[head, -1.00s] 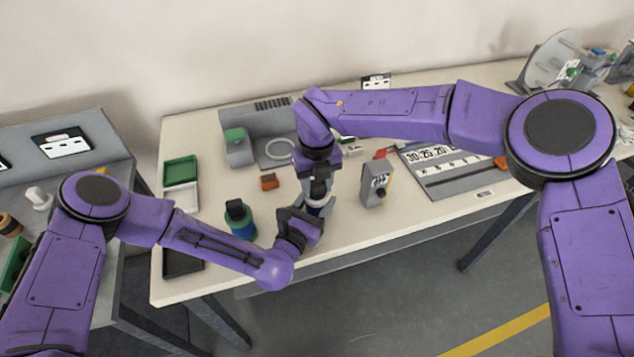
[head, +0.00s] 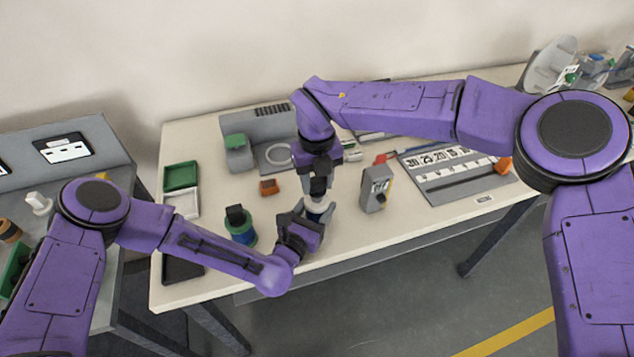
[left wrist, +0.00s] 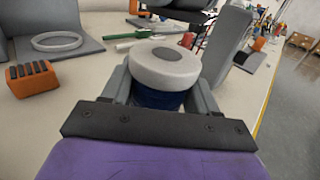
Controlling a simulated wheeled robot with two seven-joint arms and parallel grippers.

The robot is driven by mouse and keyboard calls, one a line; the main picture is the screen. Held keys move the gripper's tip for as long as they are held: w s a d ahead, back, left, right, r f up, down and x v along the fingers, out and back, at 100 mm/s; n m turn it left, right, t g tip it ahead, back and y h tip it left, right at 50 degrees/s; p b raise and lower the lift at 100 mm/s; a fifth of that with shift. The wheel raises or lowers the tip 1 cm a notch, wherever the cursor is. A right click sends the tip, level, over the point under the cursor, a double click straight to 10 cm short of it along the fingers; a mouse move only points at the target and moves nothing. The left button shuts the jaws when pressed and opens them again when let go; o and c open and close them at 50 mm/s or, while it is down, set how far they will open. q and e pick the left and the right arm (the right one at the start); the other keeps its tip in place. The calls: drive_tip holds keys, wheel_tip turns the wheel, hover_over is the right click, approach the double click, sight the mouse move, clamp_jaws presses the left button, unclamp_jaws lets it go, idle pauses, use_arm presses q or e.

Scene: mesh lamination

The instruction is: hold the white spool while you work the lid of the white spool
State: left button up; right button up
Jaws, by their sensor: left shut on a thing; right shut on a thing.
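The white spool (left wrist: 165,69) stands upright with dark blue winding below its white round top, which has a grey centre. My left gripper (left wrist: 160,98) is shut on it from the side, with a finger on each side of the winding. In the head view the white spool (head: 316,212) is at the table's front edge, partly hidden by my left gripper (head: 312,213). My right gripper (head: 318,192) points down just above the spool and is shut on the spool's lid, which is mostly hidden. I cannot tell whether the lid touches the spool.
A green and black spool (head: 240,230) stands to the left, an orange block (head: 269,187) behind. A grey box (head: 376,188) stands close on the right. A grey fixture (head: 262,128) and a numbered board (head: 458,180) lie farther off. The table between them is partly clear.

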sight(316, 179)
drive_tip(key=shift+r, duration=2.3)
clamp_jaws()
use_arm(q)
drive_tip(key=o, duration=1.6)
drive_tip(key=v, duration=1.1)
drive_tip(key=shift+s+a, duration=0.25)
drive_tip(key=shift+s, duration=0.2)
